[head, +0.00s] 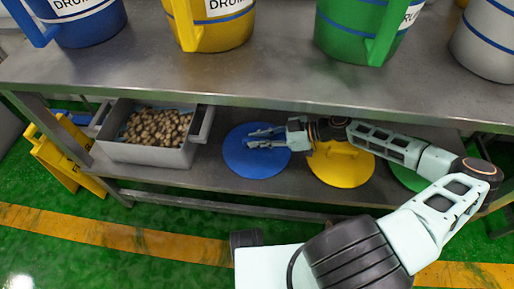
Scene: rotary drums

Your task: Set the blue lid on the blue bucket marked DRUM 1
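The blue lid (257,166) lies flat on the lower shelf, between the grey bin and the yellow lid. My gripper (250,139) is over the blue lid, reaching in from the right with its two fingers apart. It looks open. I cannot tell whether it touches the lid, and no lid handle is clear between the fingers. The blue bucket (88,30) stands on the upper table at the top left. Its white label reads DRUM, with the rest cut off by the frame, and its top is out of view.
A yellow lid (341,172) and a partly hidden green lid (408,178) lie to the right under my arm. A grey bin (150,152) of brown lumps stands left. The upper table edge (250,98) overhangs the shelf. Yellow, green and grey buckets stand above.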

